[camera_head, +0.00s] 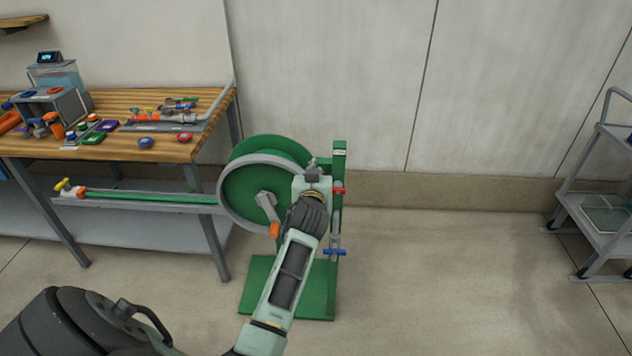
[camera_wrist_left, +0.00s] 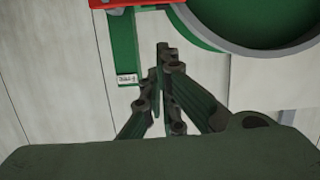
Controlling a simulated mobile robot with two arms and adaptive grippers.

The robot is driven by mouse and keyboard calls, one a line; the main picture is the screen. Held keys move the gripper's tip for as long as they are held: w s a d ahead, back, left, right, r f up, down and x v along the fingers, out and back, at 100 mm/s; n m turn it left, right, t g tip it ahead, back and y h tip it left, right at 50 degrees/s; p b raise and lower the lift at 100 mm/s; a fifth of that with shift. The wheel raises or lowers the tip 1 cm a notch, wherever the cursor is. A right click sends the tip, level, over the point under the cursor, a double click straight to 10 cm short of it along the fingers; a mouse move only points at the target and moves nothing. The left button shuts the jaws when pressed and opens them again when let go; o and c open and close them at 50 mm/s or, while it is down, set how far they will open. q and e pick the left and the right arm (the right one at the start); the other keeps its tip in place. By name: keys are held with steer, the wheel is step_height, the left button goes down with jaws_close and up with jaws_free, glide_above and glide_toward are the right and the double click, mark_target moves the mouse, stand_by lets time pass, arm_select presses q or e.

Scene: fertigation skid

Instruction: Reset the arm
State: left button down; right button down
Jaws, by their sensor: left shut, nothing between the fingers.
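My left arm comes in from the lower left in the head view, and its gripper (camera_head: 313,172) is in front of the green hose reel (camera_head: 243,188), near its post (camera_head: 340,165). In the left wrist view the dark fingers (camera_wrist_left: 163,50) are together, with nothing between them. The post (camera_wrist_left: 124,50) with a small white label and part of the reel (camera_wrist_left: 225,20) show beyond the fingers. Contact with the stand cannot be told. My right gripper is in neither view.
A wooden workbench (camera_head: 120,150) with tools and fittings stands at the left. A green hose with an orange-and-yellow nozzle (camera_head: 68,188) stretches left from the reel. A red handle (camera_head: 340,191) and a blue handle (camera_head: 333,252) sit on the stand. A grey cart (camera_head: 600,215) is far right; floor between is clear.

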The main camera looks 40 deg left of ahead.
arm_select(q)
steer(key=v, duration=0.5)
steer(key=s+d+f+m+g+h, duration=0.15)
steer(key=d+f, duration=0.25)
steer(key=f, duration=0.6)
steer(key=s+d+f+m+g+h, duration=0.15)
steer(key=d+f, duration=0.25)
steer(key=f, duration=0.5)
steer(key=s+d+f+m+g+h, duration=0.1)
steer(key=s+d+f, duration=0.1)
steer(key=s+f, duration=0.35)
steer(key=s+d+f+m+g+h, duration=0.1)
steer(key=s+d+f, duration=0.15)
steer(key=f, duration=0.65)
steer(key=s+d+f+m+g+h, duration=0.1)
steer(key=s+d+f+m, duration=0.1)
steer(key=s+f, duration=0.35)
steer(key=s+f+g, duration=0.2)
steer(key=s+f, duration=0.4)
steer(key=s, duration=0.6)
steer(key=s+d+f+m+g+h, duration=0.1)
steer(key=s+f+g, duration=0.1)
steer(key=s+f, duration=0.5)
steer(key=s+f+m+g, duration=0.1)
steer(key=s+f, duration=0.6)
steer(key=s, duration=1)
steer(key=shift+s+d+g+h+b, duration=0.15)
steer(key=shift+d+g+h+b, duration=0.25)
steer(key=shift+g, duration=0.1)
